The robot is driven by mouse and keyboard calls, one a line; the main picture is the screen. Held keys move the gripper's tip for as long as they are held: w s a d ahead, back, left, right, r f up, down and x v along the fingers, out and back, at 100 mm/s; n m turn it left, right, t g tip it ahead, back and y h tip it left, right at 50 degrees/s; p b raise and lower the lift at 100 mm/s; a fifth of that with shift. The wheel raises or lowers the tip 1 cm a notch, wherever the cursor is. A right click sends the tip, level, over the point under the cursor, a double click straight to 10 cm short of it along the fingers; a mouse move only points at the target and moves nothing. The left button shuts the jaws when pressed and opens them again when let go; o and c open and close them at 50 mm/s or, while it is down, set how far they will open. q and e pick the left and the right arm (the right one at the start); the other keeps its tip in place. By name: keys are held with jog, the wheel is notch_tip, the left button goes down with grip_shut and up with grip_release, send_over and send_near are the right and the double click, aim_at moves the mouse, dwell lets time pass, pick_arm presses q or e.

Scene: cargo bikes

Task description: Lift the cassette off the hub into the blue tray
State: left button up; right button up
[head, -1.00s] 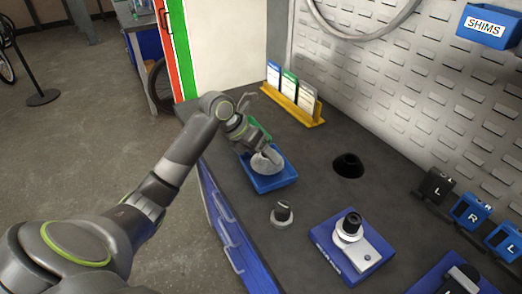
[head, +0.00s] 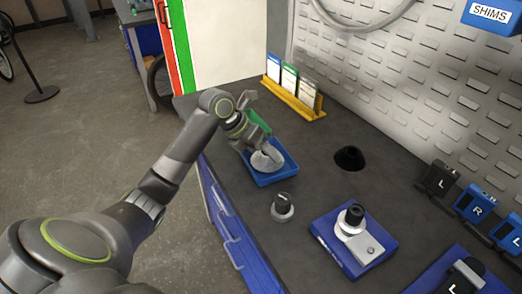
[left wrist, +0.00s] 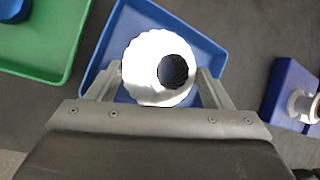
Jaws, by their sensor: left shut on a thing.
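The cassette (left wrist: 140,70) is a pale, toothed disc with a dark centre bore, seen from above in the left wrist view. My left gripper (left wrist: 160,85) is shut on it, one finger on each side. The blue tray (left wrist: 203,48) lies beneath the cassette. In the head view the cassette (head: 266,158) is within the outline of the blue tray (head: 285,174), under my left gripper (head: 256,146). I cannot tell whether it touches the tray floor. The hub (head: 352,218) stands upright on a blue base plate (head: 335,246). My right gripper is not in view.
A green tray (left wrist: 70,25) lies beside the blue tray. A small dark-topped knob part (head: 283,207) stands between the blue tray and the hub plate. A yellow card holder (head: 293,97) is behind. A round dark hole (head: 349,158) and labelled boxes (head: 437,181) are right.

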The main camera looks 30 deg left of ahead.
pick_arm(q)
jog(key=shift+f, duration=0.2)
dwell(0.6)
jog(key=o, duration=1.5)
jog(key=shift+s+d, duration=0.1)
jog(key=shift+s, duration=0.1)
